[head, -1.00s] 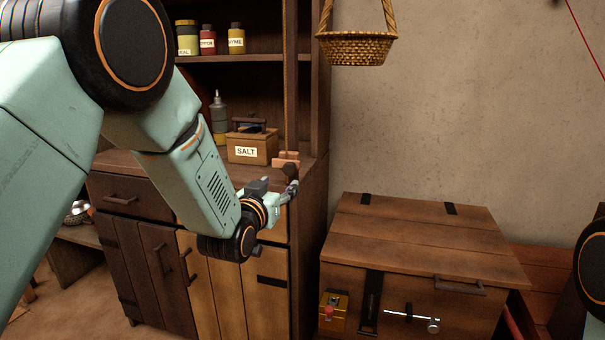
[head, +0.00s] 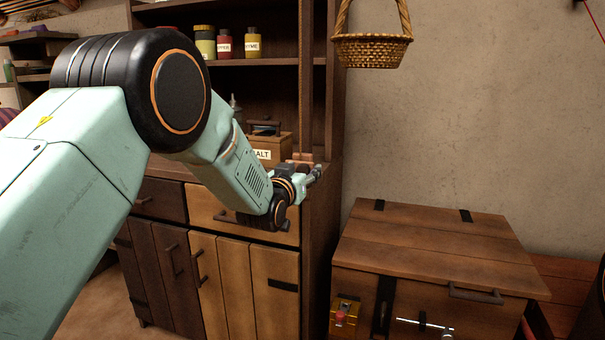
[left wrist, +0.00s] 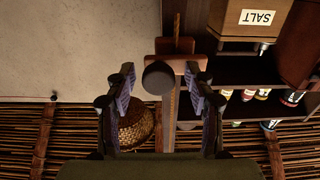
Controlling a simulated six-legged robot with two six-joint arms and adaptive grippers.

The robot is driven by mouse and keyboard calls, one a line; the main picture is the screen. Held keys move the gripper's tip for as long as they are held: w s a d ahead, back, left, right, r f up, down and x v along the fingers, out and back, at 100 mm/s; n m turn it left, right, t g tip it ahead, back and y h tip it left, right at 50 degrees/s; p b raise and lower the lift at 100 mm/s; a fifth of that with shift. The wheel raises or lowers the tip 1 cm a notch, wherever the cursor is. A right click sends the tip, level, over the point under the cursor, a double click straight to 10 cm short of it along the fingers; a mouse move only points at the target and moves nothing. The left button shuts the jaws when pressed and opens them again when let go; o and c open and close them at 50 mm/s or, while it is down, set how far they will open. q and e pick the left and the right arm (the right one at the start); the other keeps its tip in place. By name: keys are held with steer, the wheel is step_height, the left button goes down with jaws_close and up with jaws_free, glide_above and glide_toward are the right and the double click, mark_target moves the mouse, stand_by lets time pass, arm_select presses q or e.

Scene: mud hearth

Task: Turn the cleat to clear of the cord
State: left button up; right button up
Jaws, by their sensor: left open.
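The cleat (head: 300,160) is a reddish-brown wooden piece at the right end of the cabinet's counter, partly hidden by my left gripper in the head view. In the left wrist view the cleat (left wrist: 196,60) shows as a crossbar with a dark rounded knob (left wrist: 158,80) in front. A thin brown cord (left wrist: 177,32) meets the cleat there; in the head view the cord (head: 307,80) runs upright. My left gripper (head: 316,172) is open, its fingers on either side of the knob in the wrist view. Contact cannot be told. My right gripper is out of view.
The salt box (head: 262,153) stands on the counter close to the left arm. A wicker basket (head: 372,50) hangs by the wall. A wooden chest (head: 430,245) stands lower right. Jars (head: 223,44) line the shelf. The wall between basket and chest is clear.

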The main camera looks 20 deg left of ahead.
arm_select(q)
steer(key=shift+w, duration=0.1)
steer(key=shift+c, duration=0.3)
jaws_close()
stand_by(0.4)
steer(key=m+p, duration=0.2)
steer(key=m, duration=0.1)
steer(key=shift+d+r, duration=0.1)
steer(key=m+p, duration=0.2)
steer(key=m, duration=0.2)
steer(key=m+p, duration=0.1)
steer(key=m, duration=0.4)
steer(key=shift+m+p, duration=0.65)
steer(key=shift+m, duration=1.25)
